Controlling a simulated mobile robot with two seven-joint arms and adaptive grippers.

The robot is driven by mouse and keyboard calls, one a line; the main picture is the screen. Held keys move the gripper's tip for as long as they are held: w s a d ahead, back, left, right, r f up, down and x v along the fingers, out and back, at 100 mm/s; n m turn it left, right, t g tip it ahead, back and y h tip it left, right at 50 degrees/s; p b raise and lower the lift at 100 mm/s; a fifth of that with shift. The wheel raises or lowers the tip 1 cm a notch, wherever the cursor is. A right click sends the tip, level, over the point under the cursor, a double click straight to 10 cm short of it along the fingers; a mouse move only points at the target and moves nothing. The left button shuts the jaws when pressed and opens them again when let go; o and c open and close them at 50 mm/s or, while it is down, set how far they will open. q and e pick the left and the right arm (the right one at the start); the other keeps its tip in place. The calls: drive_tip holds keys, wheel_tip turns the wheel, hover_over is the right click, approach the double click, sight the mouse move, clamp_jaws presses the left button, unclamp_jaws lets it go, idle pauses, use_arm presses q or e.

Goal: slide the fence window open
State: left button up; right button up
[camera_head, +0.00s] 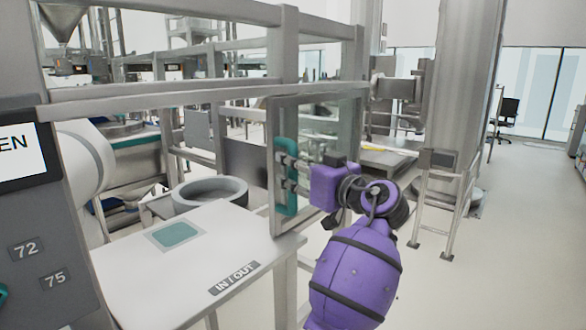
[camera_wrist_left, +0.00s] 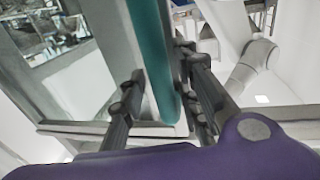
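The fence window (camera_head: 317,130) is a clear pane in a grey metal frame, at the right part of the fence. A teal upright handle (camera_head: 287,205) sits on its left edge. My left gripper (camera_head: 288,172), on a purple arm, is at the handle. In the left wrist view its two fingers (camera_wrist_left: 162,65) stand apart, one on each side of the teal handle (camera_wrist_left: 150,25). Narrow gaps seem to show beside the handle; firm contact cannot be made out. My right gripper is not in view.
The fence opening left of the pane is clear above a white IN/OUT table (camera_head: 130,280). A grey ring-shaped part (camera_head: 210,192) lies behind it. A grey control panel (camera_head: 35,220) borders the left; a thick grey column (camera_head: 460,100) stands right. Open floor lies at the right.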

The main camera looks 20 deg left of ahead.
use_arm(q)
drive_tip(key=v, duration=1.2)
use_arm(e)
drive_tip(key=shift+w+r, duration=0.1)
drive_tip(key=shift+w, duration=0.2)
use_arm(q)
drive_tip(key=shift+a, duration=0.1)
